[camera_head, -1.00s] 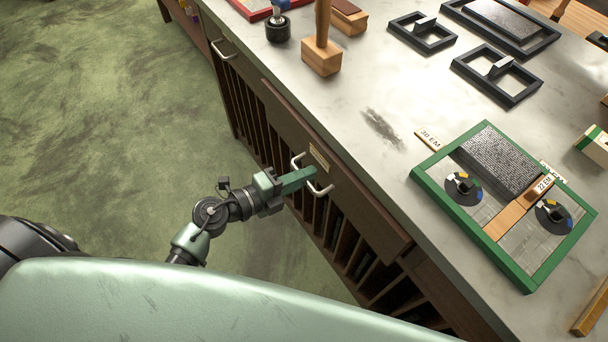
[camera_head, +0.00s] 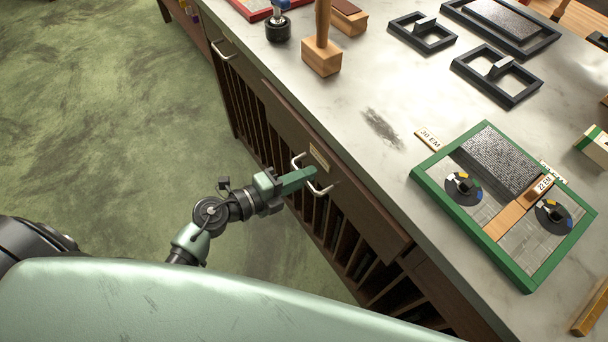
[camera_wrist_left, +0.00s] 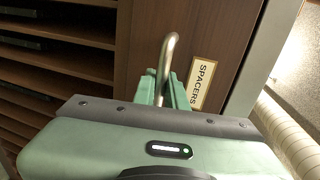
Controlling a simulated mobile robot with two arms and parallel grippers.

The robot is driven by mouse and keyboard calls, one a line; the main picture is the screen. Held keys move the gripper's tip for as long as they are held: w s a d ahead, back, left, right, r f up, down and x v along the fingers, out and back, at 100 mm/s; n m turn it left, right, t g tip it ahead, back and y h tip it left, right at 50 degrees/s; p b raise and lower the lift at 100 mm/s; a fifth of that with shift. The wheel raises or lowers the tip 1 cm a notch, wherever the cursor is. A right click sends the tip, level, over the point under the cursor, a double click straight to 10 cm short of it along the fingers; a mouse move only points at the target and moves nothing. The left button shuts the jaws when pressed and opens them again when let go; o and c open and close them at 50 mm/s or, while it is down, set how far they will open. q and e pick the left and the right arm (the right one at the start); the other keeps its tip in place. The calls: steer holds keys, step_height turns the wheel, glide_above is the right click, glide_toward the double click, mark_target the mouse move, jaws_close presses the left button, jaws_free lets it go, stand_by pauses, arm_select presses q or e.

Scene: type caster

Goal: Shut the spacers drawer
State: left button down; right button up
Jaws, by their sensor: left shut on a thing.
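The spacers drawer (camera_head: 365,208) is a dark brown front under the pale worktop. Its near end shows a step from the cabinet face; how far out it stands is hard to tell. In the left wrist view the drawer front (camera_wrist_left: 225,35) carries a "SPACERS" label (camera_wrist_left: 203,84). Its curved metal handle (camera_head: 297,160) also shows in the left wrist view (camera_wrist_left: 168,50). My left gripper (camera_head: 311,173) is shut on the handle, its green fingers (camera_wrist_left: 166,92) on either side of the bar. My right gripper is in neither view.
Open slotted racks (camera_head: 262,132) lie below the drawer. Another drawer handle (camera_head: 222,51) is farther along. The worktop (camera_head: 365,85) holds a green-framed tray (camera_head: 427,187), black frames (camera_head: 455,66) and a wooden mallet (camera_head: 321,58). The green floor (camera_head: 100,120) at left is clear.

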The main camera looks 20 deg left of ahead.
mark_target(318, 168)
arm_select(q)
steer(key=w+d+p, duration=0.2)
steer(key=w, duration=0.1)
steer(key=shift+d+r, duration=0.15)
steer(key=shift+w+d, duration=0.15)
steer(key=shift+w, duration=0.05)
steer(key=c, duration=1.5)
jaws_free()
steer(key=shift+w+d, duration=0.1)
steer(key=shift+f, duration=0.2)
